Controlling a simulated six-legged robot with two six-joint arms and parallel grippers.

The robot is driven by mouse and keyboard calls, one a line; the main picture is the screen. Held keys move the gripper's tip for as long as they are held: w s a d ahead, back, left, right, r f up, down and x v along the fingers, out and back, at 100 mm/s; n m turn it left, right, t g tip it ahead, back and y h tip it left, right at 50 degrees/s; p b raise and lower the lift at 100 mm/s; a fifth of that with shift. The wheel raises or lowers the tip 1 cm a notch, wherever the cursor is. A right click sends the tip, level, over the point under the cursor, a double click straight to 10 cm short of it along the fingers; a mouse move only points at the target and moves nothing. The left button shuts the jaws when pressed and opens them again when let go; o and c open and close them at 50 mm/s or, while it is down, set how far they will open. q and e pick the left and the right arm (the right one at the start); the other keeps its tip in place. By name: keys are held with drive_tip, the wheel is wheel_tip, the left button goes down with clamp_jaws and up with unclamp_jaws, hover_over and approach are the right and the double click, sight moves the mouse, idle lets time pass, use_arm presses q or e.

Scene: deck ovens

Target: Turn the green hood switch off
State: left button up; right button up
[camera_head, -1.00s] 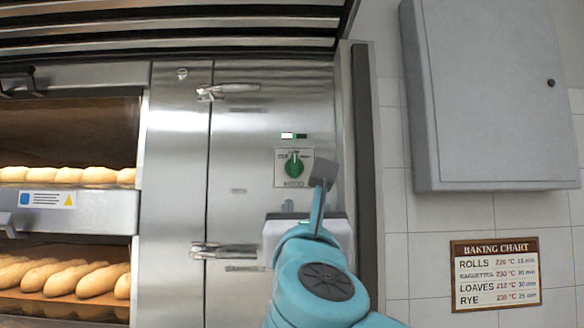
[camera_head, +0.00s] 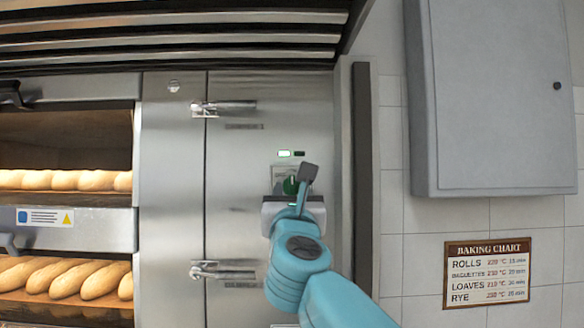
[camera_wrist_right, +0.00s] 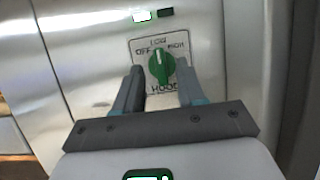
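My left gripper is not in view.
Above the knob, a green indicator (camera_head: 284,153) is lit beside a dark one (camera_head: 299,153). Ovens with loaves (camera_head: 70,180) stand at left. A grey wall cabinet (camera_head: 490,100) and a baking chart (camera_head: 487,272) are at right. Door latches (camera_head: 222,270) stick out left of the gripper.

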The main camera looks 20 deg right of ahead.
drive_tip(key=shift+w+d+r+p, duration=0.25)
drive_tip(key=shift+w+r+p, duration=0.1)
drive_tip(key=shift+w+r, duration=0.1)
drive_tip(key=shift+w+f, duration=0.2)
drive_tip(key=shift+w, duration=0.15)
drive_tip(key=shift+s+r, duration=0.1)
drive_tip(key=shift+s, duration=0.1)
clamp_jaws()
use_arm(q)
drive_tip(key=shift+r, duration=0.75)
use_arm(e)
drive_tip(key=shift+n, duration=0.5)
drive_tip(key=n+y, duration=0.3)
drive_tip(key=n, duration=0.2)
drive_tip(key=shift+d+n, duration=0.15)
drive_tip(key=shift+n, duration=0.15)
drive_tip(key=shift+r+n+y, duration=0.1)
drive_tip(key=shift+n+y, duration=0.7)
drive_tip(key=shift+n, duration=0.6)
drive_tip(key=shift+n+y, duration=0.8)
drive_tip(key=shift+n, duration=1)
unclamp_jaws()
